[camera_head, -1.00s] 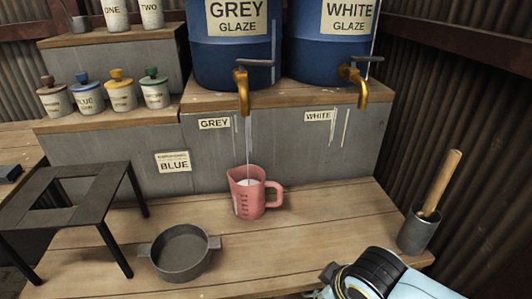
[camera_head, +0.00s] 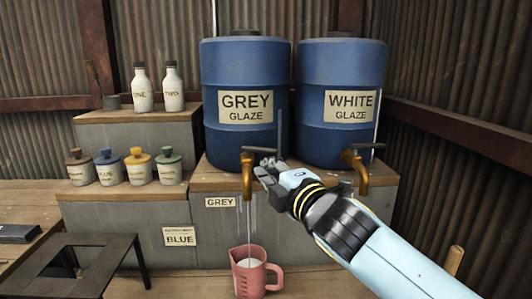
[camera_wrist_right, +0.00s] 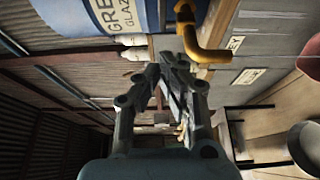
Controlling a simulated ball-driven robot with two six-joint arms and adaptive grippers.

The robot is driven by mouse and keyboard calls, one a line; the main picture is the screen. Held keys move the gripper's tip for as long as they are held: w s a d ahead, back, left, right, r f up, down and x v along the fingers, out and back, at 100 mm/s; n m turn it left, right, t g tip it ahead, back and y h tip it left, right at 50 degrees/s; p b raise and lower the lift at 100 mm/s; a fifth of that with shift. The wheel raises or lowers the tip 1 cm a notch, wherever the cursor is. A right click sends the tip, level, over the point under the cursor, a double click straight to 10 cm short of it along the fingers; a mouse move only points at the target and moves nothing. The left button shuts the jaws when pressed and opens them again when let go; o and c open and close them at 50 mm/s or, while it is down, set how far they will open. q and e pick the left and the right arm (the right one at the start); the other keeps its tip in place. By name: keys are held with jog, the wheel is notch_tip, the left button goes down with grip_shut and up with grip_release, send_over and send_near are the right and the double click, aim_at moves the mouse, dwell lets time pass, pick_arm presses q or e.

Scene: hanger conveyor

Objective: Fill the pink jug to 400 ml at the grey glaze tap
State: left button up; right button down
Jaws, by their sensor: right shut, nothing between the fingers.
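The pink jug (camera_head: 250,280) stands upright on the wooden bench under the brass grey glaze tap (camera_head: 247,178). A thin pale stream (camera_head: 249,222) runs from the spout into the jug, and pale liquid shows inside. I cannot read the level against its marks. My right gripper (camera_head: 266,166) is shut and empty, close beside the grey tap's lever (camera_head: 262,150); I cannot tell whether it touches. The right wrist view shows the shut fingers (camera_wrist_right: 168,82) near the brass tap (camera_wrist_right: 208,48), with a bit of the pink jug (camera_wrist_right: 310,58) at the right edge. My left gripper is out of view.
The blue grey glaze barrel (camera_head: 247,65) and white glaze barrel (camera_head: 342,65) stand on the ledge. The white tap (camera_head: 358,172) is right of my gripper. Small bottles (camera_head: 140,172) stand on the left ledge. A black stand (camera_head: 90,250) is at the lower left.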

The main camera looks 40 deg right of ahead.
aim_at(273, 151)
jog(key=w+d, duration=0.1)
jog(key=w, duration=0.1)
jog(key=w+d, duration=0.1)
jog(key=w, duration=0.1)
jog(key=w+d, duration=0.2)
jog(key=shift+w+p, duration=0.35)
jog(key=shift+p, duration=0.05)
jog(key=shift+a, duration=0.1)
jog(key=d, duration=0.3)
jog(key=shift+w+d, duration=0.2)
jog(key=shift+w, duration=0.2)
jog(key=shift+a, duration=0.1)
